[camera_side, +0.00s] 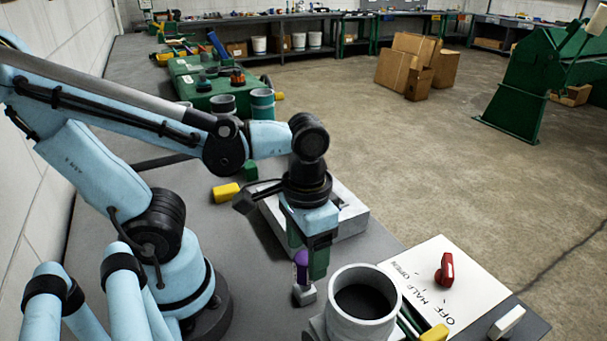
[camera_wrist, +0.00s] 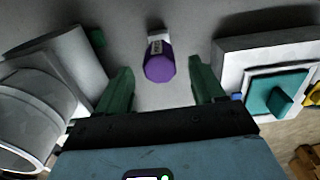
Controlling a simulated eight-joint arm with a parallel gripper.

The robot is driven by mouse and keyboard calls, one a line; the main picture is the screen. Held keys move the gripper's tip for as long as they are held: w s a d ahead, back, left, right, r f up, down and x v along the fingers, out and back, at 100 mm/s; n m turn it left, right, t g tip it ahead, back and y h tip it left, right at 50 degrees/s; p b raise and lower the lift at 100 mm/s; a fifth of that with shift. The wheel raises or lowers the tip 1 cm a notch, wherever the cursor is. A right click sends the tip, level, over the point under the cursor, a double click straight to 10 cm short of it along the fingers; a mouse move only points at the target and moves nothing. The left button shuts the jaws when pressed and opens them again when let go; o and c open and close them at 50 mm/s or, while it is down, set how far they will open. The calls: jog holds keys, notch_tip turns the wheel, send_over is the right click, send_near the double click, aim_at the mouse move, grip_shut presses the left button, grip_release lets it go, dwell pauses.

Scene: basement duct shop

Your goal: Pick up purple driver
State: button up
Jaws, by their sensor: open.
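The purple driver (camera_side: 301,259) stands roughly upright on the grey bench, purple end up, with a pale grey-white part at its foot. In the wrist view the purple driver (camera_wrist: 159,67) shows its purple end toward the camera, with a white, dark-marked part behind it. My gripper (camera_side: 307,262) points down with two green fingers, one partly hiding the driver in the side view. In the wrist view my gripper (camera_wrist: 160,75) is open and empty, with the driver in line with the gap and bare bench visible on both sides of it. No contact shows.
A grey-white cup (camera_side: 364,318) stands close at the right. A pale tray (camera_side: 350,222) lies just behind my gripper. A white panel (camera_side: 478,285) with a red knob (camera_side: 445,270) is farther right. A yellow block (camera_side: 226,192) lies behind left.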

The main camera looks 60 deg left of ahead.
aim_at(305, 279)
jog(key=shift+w+f, duration=0.1)
jog(key=shift+f, duration=1.85)
grip_shut()
